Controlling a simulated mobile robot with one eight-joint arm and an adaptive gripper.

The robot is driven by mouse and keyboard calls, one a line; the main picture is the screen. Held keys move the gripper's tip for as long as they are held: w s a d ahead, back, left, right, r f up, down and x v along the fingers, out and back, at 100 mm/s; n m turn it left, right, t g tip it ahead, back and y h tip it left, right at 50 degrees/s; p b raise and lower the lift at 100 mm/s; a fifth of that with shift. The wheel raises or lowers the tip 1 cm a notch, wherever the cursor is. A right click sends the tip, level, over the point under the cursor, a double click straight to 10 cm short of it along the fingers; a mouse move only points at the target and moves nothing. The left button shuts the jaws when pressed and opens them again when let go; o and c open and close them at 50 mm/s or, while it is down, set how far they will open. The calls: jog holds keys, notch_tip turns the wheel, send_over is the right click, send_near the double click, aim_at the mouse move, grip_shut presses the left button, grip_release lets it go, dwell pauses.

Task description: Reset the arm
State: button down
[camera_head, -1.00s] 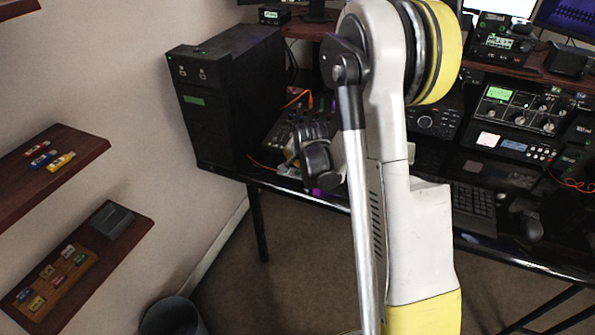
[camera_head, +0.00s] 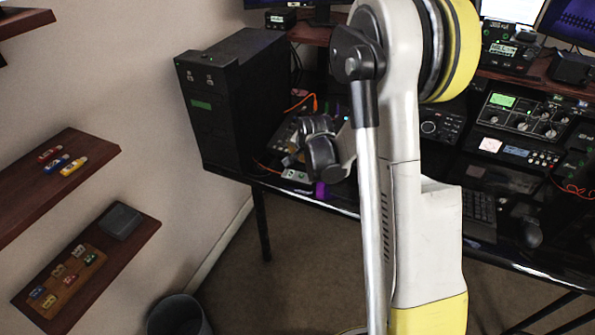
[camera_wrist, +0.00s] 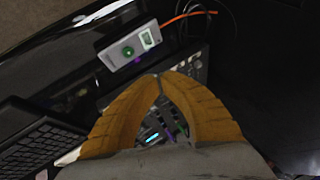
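My arm (camera_head: 405,180) rises through the middle of the head view, white with yellow bands, and hides part of the desk behind it. Its dark wrist end (camera_head: 322,155) hangs near the front left of the desk; the fingers cannot be made out clearly there. In the wrist view my gripper (camera_wrist: 158,79) has two yellow curved fingers whose tips meet, with nothing seen held between them. Past the tips lies a small grey box (camera_wrist: 128,48) with a green round knob and a light label.
A black computer tower (camera_head: 235,100) stands at the desk's left end. Radio gear with knobs (camera_head: 525,120) and a keyboard (camera_head: 480,207) are on the right. Wall shelves (camera_head: 40,190) and a bin (camera_head: 178,318) are at left. An orange cable (camera_wrist: 190,14) runs past the grey box.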

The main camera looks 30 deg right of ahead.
jog(key=s+a+r+n+y, duration=0.1)
jog(key=s+a+r+n, duration=0.5)
jog(key=s+a+r, duration=0.7)
jog(key=s+a+r+n, duration=0.2)
jog(key=s+n, duration=0.1)
jog(key=s, duration=0.4)
jog(key=s+a+r+n+y, duration=0.1)
jog(key=s+a+n, duration=0.2)
jog(key=s, duration=0.5)
jog(key=shift+s+r, duration=0.15)
jog(key=shift+r, duration=0.2)
